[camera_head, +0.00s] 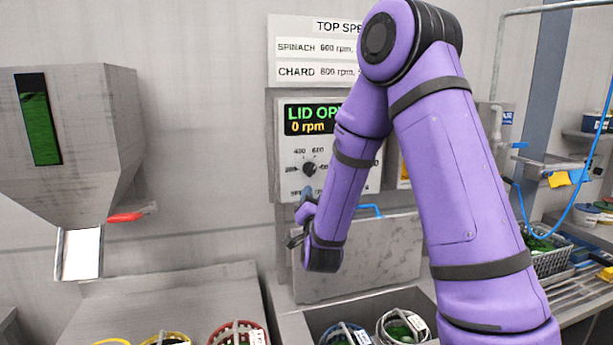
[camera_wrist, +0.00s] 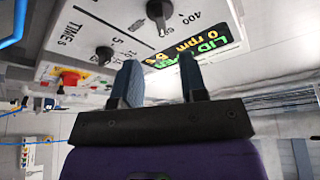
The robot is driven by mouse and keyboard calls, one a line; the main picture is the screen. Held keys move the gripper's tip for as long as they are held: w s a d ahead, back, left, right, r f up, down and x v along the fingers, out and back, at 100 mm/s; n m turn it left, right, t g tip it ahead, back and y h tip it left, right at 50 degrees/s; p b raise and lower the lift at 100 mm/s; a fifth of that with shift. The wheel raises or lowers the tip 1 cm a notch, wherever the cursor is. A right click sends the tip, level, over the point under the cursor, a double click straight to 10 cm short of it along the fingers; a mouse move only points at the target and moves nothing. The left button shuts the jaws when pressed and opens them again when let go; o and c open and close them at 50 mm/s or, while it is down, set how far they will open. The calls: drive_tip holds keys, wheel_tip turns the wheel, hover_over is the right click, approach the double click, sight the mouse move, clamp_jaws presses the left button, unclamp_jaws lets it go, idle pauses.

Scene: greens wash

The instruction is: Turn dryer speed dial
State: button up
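The dryer's control panel (camera_head: 350,180) is on the wall in the head view, partly hidden by my arm. Its speed dial (camera_head: 309,168) is a dark round knob with marks including 400 and 600 around it; where its pointer stands is hard to tell. The display (camera_head: 303,120) reads "LID OP..." and "0 rpm". My gripper (camera_head: 302,206) is just below the speed dial, apart from it. In the wrist view my gripper (camera_wrist: 161,72) has its two blue fingers spread with nothing between them. The speed dial (camera_wrist: 158,13) is above the fingers, and the time dial (camera_wrist: 104,55) lies left of them.
A red and yellow button (camera_wrist: 70,78) is on the panel in the wrist view. A grey hopper (camera_head: 70,140) with a red handle (camera_head: 126,217) is at left. Baskets of greens (camera_head: 403,328) stand below. A raised grey plate (camera_head: 395,250) is behind my arm.

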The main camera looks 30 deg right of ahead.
sight(311, 173)
drive_tip(key=x, duration=1)
drive_tip(key=shift+r, duration=0.1)
clamp_jaws()
